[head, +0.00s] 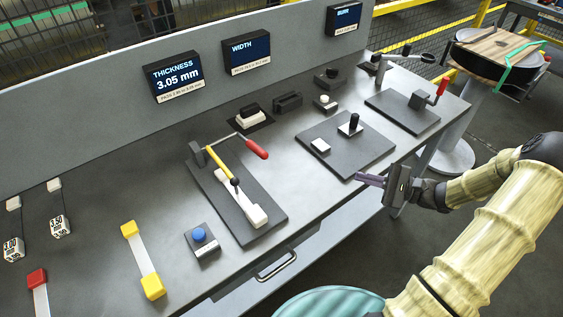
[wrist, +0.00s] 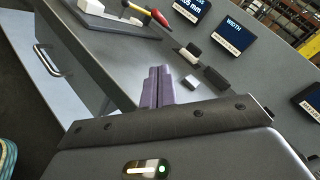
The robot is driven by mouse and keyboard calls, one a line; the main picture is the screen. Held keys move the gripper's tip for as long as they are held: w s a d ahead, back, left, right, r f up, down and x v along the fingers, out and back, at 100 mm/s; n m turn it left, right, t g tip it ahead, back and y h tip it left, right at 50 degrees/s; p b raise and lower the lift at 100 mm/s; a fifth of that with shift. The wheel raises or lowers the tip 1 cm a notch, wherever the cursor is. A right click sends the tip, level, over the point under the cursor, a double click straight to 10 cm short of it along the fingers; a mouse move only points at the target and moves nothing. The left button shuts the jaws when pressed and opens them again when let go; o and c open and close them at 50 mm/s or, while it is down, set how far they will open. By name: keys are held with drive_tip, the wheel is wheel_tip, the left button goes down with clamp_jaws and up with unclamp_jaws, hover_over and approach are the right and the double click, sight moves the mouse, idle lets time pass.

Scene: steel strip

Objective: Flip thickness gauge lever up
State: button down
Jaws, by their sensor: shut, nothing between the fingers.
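The thickness gauge sits on a dark base plate (head: 262,222) at the middle left of the bench. Its lever (head: 223,141) runs from a dark bracket to a red handle (head: 256,148) and lies low, pointing right. A yellow arm (head: 219,163) with a black ball reaches over a white piece (head: 240,203) on the plate. The red handle also shows near the top of the wrist view (wrist: 160,18). My gripper (head: 368,180) is shut and empty, off to the right of the gauge near the bench's front edge. Its purple fingers (wrist: 157,88) are together.
The thickness display (head: 172,77) reads 3.05 mm. A width display (head: 246,50) stands beside it. A second plate (head: 340,155) with a black knob lies between my gripper and the back wall. A blue button (head: 199,235) sits left of the gauge. A drawer handle (head: 276,266) juts from the front.

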drive_tip(key=shift+a, duration=0.2)
drive_tip(key=p+x, duration=0.2)
drive_tip(key=x, duration=1.7)
drive_tip(key=shift+p, duration=0.35)
drive_tip(key=a, duration=0.1)
drive_tip(key=a+r, duration=0.1)
drive_tip(key=a+p, duration=0.1)
drive_tip(key=shift+s+a+r, duration=0.15)
drive_tip(key=shift+s+r, duration=0.1)
drive_tip(key=shift+r, duration=0.1)
drive_tip(key=shift+a+r, duration=0.15)
drive_tip(key=shift+a, duration=0.25)
drive_tip(key=shift+r, duration=0.1)
